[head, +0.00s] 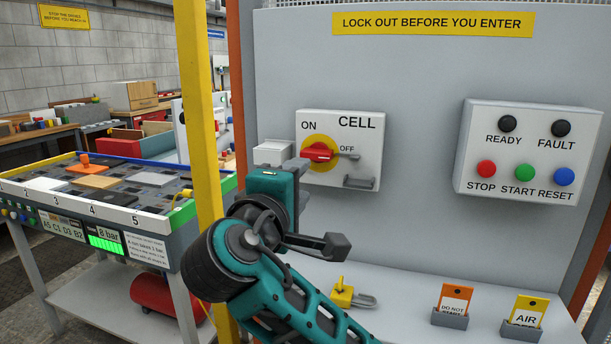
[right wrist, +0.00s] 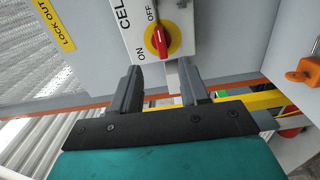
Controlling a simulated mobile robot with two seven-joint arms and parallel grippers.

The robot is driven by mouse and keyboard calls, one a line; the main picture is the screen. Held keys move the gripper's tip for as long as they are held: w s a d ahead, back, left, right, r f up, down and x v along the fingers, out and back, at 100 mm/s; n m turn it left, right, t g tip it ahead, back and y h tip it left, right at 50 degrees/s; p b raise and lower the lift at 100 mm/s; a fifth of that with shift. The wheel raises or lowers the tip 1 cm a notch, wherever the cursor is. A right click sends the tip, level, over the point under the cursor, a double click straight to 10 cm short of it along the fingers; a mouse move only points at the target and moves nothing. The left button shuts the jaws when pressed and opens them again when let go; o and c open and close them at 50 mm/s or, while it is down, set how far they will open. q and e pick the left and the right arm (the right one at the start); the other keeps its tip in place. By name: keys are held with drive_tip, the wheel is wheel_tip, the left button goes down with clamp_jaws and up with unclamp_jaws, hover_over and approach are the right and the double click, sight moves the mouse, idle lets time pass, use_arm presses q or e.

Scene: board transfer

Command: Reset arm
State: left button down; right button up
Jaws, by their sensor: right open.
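My right gripper (head: 318,205) is open, its two dark fingers apart and nothing between them. It is in front of the grey panel, below and left of the CELL switch box (head: 362,125). The red handle (head: 318,152) lies roughly level on its yellow disc, its right end towards the OFF mark. In the right wrist view, the handle (right wrist: 160,40) is beyond the open fingers (right wrist: 160,85), not touched. My left gripper is not in view.
A yellow padlock (head: 342,292) lies on the shelf below. Tag holders (head: 449,319) stand to its right. A button box (head: 528,150) is on the panel. A yellow post (head: 197,110) rises close left of my arm, with a parts table (head: 150,222) beyond.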

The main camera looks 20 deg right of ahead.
drive_tip(key=shift+s+a, duration=0.15)
drive_tip(key=shift+s, duration=0.05)
drive_tip(key=shift+f, duration=0.15)
drive_tip(key=s+d+f+m+g+y, duration=0.25)
drive_tip(key=s+f, duration=0.25)
drive_tip(key=f, duration=0.8)
drive_tip(key=s+d+f+m+g+y, duration=0.1)
drive_tip(key=s+d+f+g+y, duration=0.25)
drive_tip(key=f, duration=0.85)
drive_tip(key=s+d+f+m+g+y, duration=0.25)
drive_tip(key=s+f, duration=0.25)
drive_tip(key=s, duration=0.5)
drive_tip(key=s+d+f+m+g+y, duration=0.1)
drive_tip(key=s+f+m+g+y, duration=0.3)
drive_tip(key=s, duration=0.6)
drive_tip(key=w+a+f+n+t+p, duration=0.1)
drive_tip(key=w+a+f+t, duration=0.2)
drive_tip(key=w+f+t, duration=0.5)
drive_tip(key=shift+a+f+n, duration=0.3)
drive_tip(key=shift+f, duration=0.3)
